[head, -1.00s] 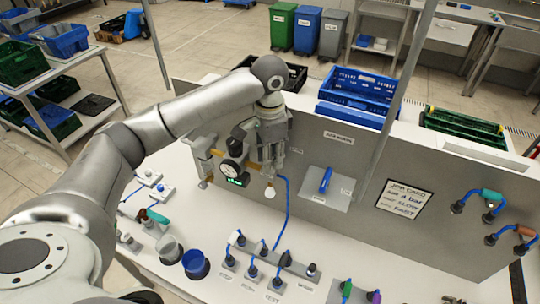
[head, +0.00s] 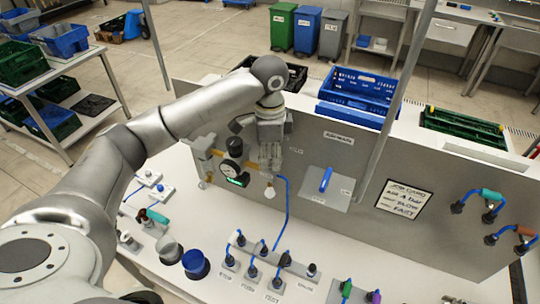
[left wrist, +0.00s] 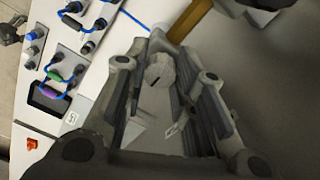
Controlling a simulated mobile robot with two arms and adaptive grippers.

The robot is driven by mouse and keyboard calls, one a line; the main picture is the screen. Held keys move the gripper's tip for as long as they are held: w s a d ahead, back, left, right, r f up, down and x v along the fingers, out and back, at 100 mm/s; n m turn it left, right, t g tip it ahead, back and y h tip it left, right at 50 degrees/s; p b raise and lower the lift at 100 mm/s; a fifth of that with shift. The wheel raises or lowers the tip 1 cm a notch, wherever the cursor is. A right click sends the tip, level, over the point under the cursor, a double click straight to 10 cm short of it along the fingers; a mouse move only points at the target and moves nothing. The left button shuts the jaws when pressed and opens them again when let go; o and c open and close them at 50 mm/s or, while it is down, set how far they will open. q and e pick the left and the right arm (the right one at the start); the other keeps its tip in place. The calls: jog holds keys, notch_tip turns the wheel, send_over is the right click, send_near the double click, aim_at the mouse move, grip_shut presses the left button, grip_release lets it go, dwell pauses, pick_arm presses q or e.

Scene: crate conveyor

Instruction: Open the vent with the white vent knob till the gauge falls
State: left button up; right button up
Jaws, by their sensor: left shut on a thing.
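My left gripper (head: 270,167) points down at the grey panel, beside the yellow pipe. In the left wrist view the white vent knob (left wrist: 160,72) sits between its two fingers, with a short dark mark on its face. The fingers are shut on it; in the head view they hide it. The round gauge (head: 230,168) with a dark rim and white face is just left of the gripper, with a green lit display (head: 237,181) below it. Its needle is too small to read. My right gripper is in neither view.
A small white round piece (head: 269,192) and a blue hose are below the gripper. Right of it is a plate with a blue handle (head: 326,179), then a job card (head: 404,199). Blue and grey cups (head: 195,264) and several hose couplings stand on the white bench.

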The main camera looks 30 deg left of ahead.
aim_at(269, 159)
pick_arm(q)
jog(key=shift+a+r, duration=0.1)
jog(key=shift+r, duration=0.05)
jog(key=o, duration=1.1)
jog(key=shift+c, duration=0.2)
notch_tip(269, 159, up, 12)
jog(key=shift+s, duration=0.1)
dwell(0.3)
